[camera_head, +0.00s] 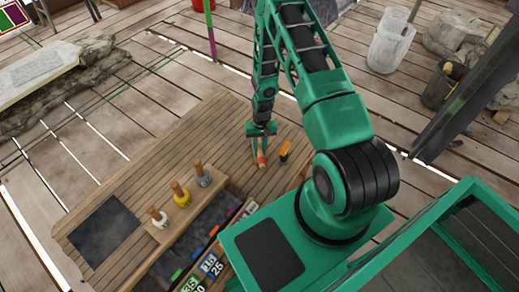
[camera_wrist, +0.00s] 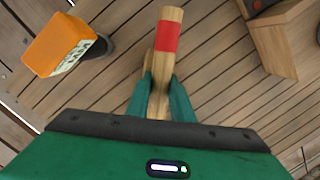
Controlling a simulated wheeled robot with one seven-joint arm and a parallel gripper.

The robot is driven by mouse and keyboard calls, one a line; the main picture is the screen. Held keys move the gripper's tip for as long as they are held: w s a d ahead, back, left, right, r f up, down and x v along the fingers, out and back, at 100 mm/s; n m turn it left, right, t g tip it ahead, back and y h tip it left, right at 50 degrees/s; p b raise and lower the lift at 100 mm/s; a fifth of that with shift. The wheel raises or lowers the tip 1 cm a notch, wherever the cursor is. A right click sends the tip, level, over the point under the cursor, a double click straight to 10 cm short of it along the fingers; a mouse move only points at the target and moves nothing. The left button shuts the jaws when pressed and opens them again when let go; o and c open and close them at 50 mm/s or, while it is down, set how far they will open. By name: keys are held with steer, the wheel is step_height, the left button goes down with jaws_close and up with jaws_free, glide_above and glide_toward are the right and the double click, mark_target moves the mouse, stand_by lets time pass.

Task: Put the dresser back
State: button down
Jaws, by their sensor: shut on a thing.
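My gripper (camera_head: 261,137) is low over the wooden bench at its far right part. It is shut on a pale wooden tool with a red band (camera_head: 261,159), which I take to be the dresser. In the wrist view the tool (camera_wrist: 168,40) extends away from between the green fingers (camera_wrist: 159,92), with its red band near the far end. The part of the tool behind the fingers is partly hidden. Whether the tool touches the bench cannot be told.
An orange-and-black item (camera_head: 284,151) stands close to the right of the tool; its orange block (camera_wrist: 58,45) is at upper left in the wrist view. Several wooden-handled stamps (camera_head: 180,193) stand on a raised strip. A dark square (camera_head: 104,232) lies on the bench (camera_head: 150,165).

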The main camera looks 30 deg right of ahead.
steer(key=c, duration=1.6)
jaws_free()
steer(key=shift+f, duration=0.1)
steer(key=shift+o, duration=0.2)
step_height(320, 180, up, 12)
steer(key=w+d, duration=0.1)
steer(key=shift+w+d, duration=0.15)
